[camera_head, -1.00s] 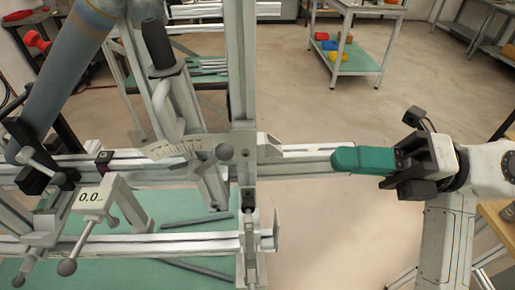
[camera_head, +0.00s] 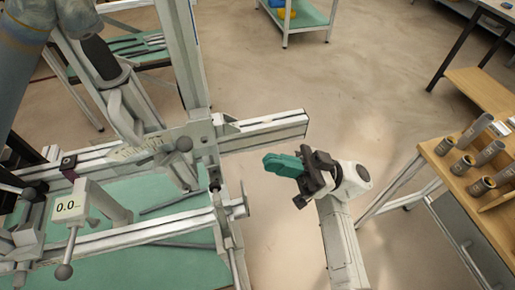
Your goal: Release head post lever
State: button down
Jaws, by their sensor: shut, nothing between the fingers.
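The grey frame jig (camera_head: 262,133) fills the left half, with a horizontal rail whose end sticks out to the right. Several levers with dark ball knobs show on it: one knob (camera_head: 184,144) by the scale plate near the upright, and a lever with a knob (camera_head: 65,271) hanging below the digital readout (camera_head: 68,207). I cannot tell which is the head post lever. My gripper (camera_head: 268,162) has teal fingers, shut and empty. It appears just below the rail's end, pointing left toward the jig, and apart from every lever.
A wooden bench (camera_head: 470,205) with several metal cups (camera_head: 478,130) stands at the right. A blue-grey tube (camera_head: 18,55) is at the upper left. A cart (camera_head: 308,20) stands at the back. Open floor lies between jig and bench.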

jog(key=p, duration=0.4)
send_near(172, 154)
notch_tip(172, 154, up, 4)
jog(key=a, duration=0.1)
jog(key=shift+x, duration=0.8)
jog(key=shift+w, duration=0.1)
jog(key=shift+a+r+p, duration=0.6)
jog(key=shift+r+p, duration=0.05)
jog(key=shift+p, duration=0.1)
jog(key=shift+f, duration=0.1)
